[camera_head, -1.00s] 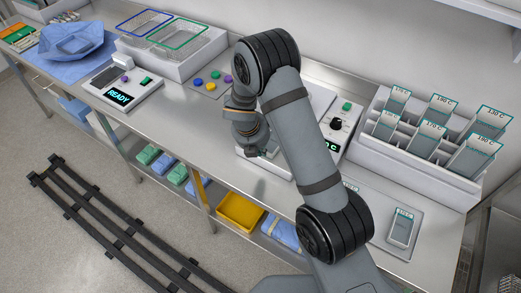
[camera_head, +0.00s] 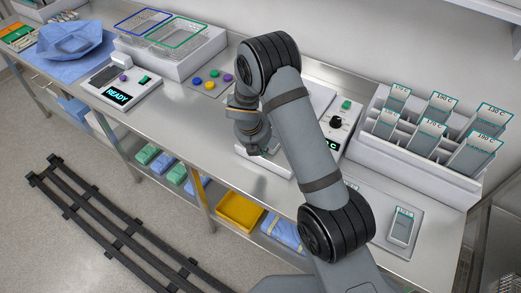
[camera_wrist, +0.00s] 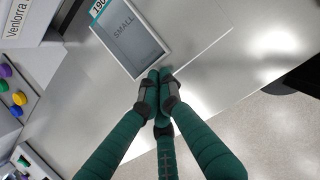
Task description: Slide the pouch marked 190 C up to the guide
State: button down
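In the wrist view a flat pouch (camera_wrist: 128,40) with a pale frame and a grey window reading SMALL lies on a light flat surface. Its teal-edged label (camera_wrist: 101,9) starts with 190; the rest is cut off. My gripper (camera_wrist: 160,77) has its dark green fingers together at the pouch's near edge, with nothing visible between them. I cannot tell whether they touch it. In the head view my gripper (camera_head: 262,149) is low at the front of the sealer, and my arm hides the pouch. A white unit marked Venlorra (camera_wrist: 27,22) is beyond the pouch; no guide is clearly identifiable.
A white rack (camera_head: 420,176) of labelled pouches stands at the right, one marked 190 C (camera_head: 477,151). Another pouch (camera_head: 402,229) lies on a grey plate before it. A device reading READY (camera_head: 135,89) and coloured buttons (camera_head: 213,74) are to the left. The bench's front edge is close.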

jog(key=shift+w+d+p, duration=0.6)
jog(key=shift+w+p, duration=0.2)
jog(key=shift+w, duration=0.2)
jog(key=shift+w+d+p, duration=0.6)
jog(key=shift+w+p, duration=0.2)
jog(key=shift+w, duration=0.15)
jog(key=shift+s+a+r+p, duration=0.3)
jog(key=shift+s+r, duration=0.15)
jog(key=shift+r, duration=0.2)
jog(key=shift+s+a+r+p, duration=0.25)
jog(key=shift+s+r, duration=0.2)
jog(key=shift+r, duration=0.25)
jog(key=shift+s+a+r+p, duration=0.3)
jog(key=shift+s+r, duration=0.15)
jog(key=shift+r, duration=0.2)
jog(key=shift+r, duration=0.1)
